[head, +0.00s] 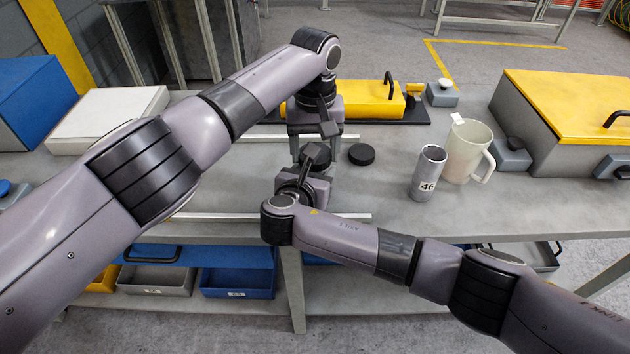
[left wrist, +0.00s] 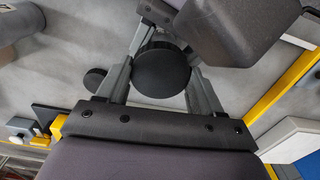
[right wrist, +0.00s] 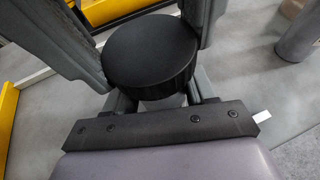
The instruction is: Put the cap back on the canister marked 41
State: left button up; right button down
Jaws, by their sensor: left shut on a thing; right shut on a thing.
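A black round cap (head: 315,155) is between the fingers of my left gripper (head: 311,148), which is shut on it. The cap also shows from above in the left wrist view (left wrist: 162,72) and in the right wrist view (right wrist: 150,52). My right gripper (head: 298,180) is shut just below the cap, on what appears to be the canister, which the cap and grippers almost wholly hide. No number 41 is readable, and I cannot tell whether the cap is seated. A second black cap (head: 361,154) lies on the table to the right.
An open grey canister marked 46 (head: 428,174) and a pale mug (head: 466,150) stand to the right. A yellow-lidded box (head: 560,105) is at the far right, a yellow case (head: 368,98) behind the grippers. Clear table (head: 385,195) lies between grippers and canister.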

pick_arm(q)
jog(key=m, duration=1.2)
jog(key=o, duration=1.2)
jog(key=shift+c, duration=0.2)
jog(key=shift+r, duration=2.25)
